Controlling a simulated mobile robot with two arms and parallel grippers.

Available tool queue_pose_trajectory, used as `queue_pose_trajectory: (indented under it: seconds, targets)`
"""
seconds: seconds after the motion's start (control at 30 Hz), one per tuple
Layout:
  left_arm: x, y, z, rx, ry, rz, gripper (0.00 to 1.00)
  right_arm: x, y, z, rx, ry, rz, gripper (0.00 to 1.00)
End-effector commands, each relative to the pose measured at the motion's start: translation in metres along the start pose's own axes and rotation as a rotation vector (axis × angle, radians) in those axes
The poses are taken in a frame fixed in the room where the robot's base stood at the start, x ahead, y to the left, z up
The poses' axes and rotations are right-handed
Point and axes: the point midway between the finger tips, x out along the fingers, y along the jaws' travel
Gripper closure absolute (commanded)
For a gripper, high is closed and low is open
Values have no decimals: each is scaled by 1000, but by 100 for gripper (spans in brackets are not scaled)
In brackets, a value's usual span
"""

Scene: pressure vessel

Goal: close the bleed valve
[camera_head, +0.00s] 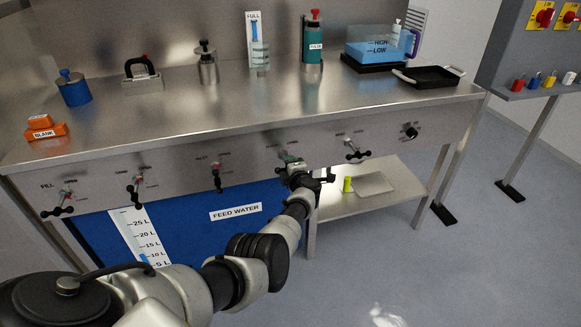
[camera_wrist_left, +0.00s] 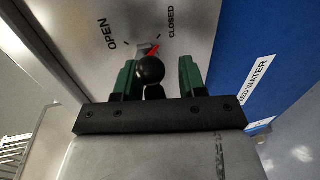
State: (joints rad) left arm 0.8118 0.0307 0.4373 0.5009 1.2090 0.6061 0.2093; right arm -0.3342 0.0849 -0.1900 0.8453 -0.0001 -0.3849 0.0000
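My left gripper (camera_head: 300,174) reaches up to the front panel of the bench, at the fourth valve from the left. That valve is mostly hidden behind the gripper in the head view, and its name is too small to read. In the left wrist view, the gripper's green fingers (camera_wrist_left: 160,80) are apart. A black ball knob (camera_wrist_left: 150,70) of the valve handle sits between them, close to the left finger, with a gap to the right finger. Behind it a red pointer (camera_wrist_left: 153,50) points up and right, toward the CLOSED label (camera_wrist_left: 171,21) rather than OPEN. My right gripper is not in view.
Other valve handles line the panel, such as the FILL valve (camera_head: 65,197), the third valve (camera_head: 217,176) and the fifth valve (camera_head: 355,150). The blue feed water tank (camera_head: 190,235) stands below. A lower shelf (camera_head: 330,212) lies to the right. Several items stand on the bench top (camera_head: 160,112).

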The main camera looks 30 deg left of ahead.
Motion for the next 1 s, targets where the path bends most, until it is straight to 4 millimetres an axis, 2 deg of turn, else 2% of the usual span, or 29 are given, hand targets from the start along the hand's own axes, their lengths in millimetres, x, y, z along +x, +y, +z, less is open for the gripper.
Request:
queue_pose_trajectory:
  seconds: [0.37, 0.47, 0.67, 0.8, 1.0]
  targets:
    - [-2, 4, 0, -1, 1, 5, 60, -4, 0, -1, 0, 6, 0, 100]
    - [-9, 6, 1, -2, 0, 5, 60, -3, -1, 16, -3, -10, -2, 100]
    - [-30, 7, -1, -1, 1, 4, 60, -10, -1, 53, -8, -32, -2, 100]
    - [-63, 6, 0, -1, 0, 1, 60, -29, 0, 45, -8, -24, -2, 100]
    - [-94, 2, 0, -2, 0, 1, 60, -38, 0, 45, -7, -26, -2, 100]
